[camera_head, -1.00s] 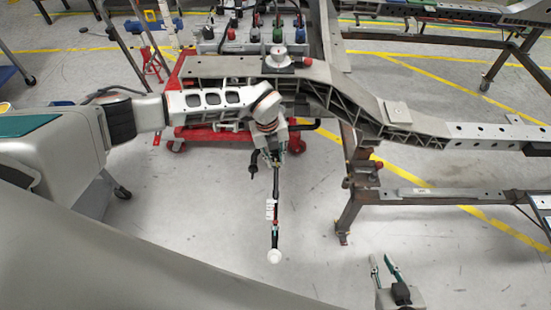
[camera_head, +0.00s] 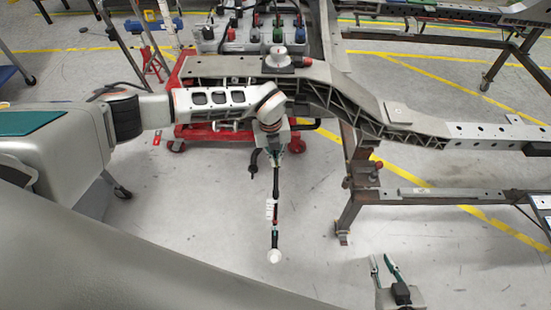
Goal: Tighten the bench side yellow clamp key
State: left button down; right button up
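My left gripper (camera_head: 275,157) is at the end of the arm that reaches in from the left, in front of the grey chassis beam (camera_head: 330,92). A slim black, white and red rod-like tool (camera_head: 274,210) with a white round end extends down the picture from it. The gripper's fingers are small and partly hidden, so I cannot tell whether they are closed on this tool. My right gripper (camera_head: 384,267) is at the bottom edge, with its two green-grey fingers apart and nothing between them. I cannot make out a yellow clamp key.
A red wheeled cart (camera_head: 216,133) stands behind my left arm. A brown steel stand (camera_head: 352,190) with a red-knobbed clamp (camera_head: 376,165) supports the frame at the right. Coloured parts in a grey rack (camera_head: 255,36) are at the back. Open floor (camera_head: 200,205) lies around the tool.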

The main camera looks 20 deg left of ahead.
pick_arm(q)
jog(key=m+y, duration=0.1)
jog(key=m, duration=0.1)
jog(key=m+y, duration=0.1)
jog(key=m, duration=0.1)
jog(key=shift+w+d+r+m+g, duration=0.1)
jog(key=shift+w+d+m+g, duration=0.1)
jog(key=shift+m+g, duration=0.15)
jog(key=m+y, duration=0.1)
jog(key=m, duration=0.1)
jog(key=m+y+b, duration=0.1)
jog(key=m, duration=0.2)
jog(key=shift+s+d, duration=0.1)
jog(key=shift+d, duration=0.1)
jog(key=m+t+y, duration=0.1)
jog(key=m, duration=0.1)
jog(key=m+t, duration=0.1)
jog(key=m, duration=0.2)
jog(key=m+t+y, duration=0.1)
jog(key=m, duration=0.2)
jog(key=shift+s+d+f+y, duration=0.2)
jog(key=shift+y, duration=0.1)
jog(key=shift+m, duration=0.35)
jog(key=c, duration=2.3)
grip_release()
jog(key=shift+s, duration=0.1)
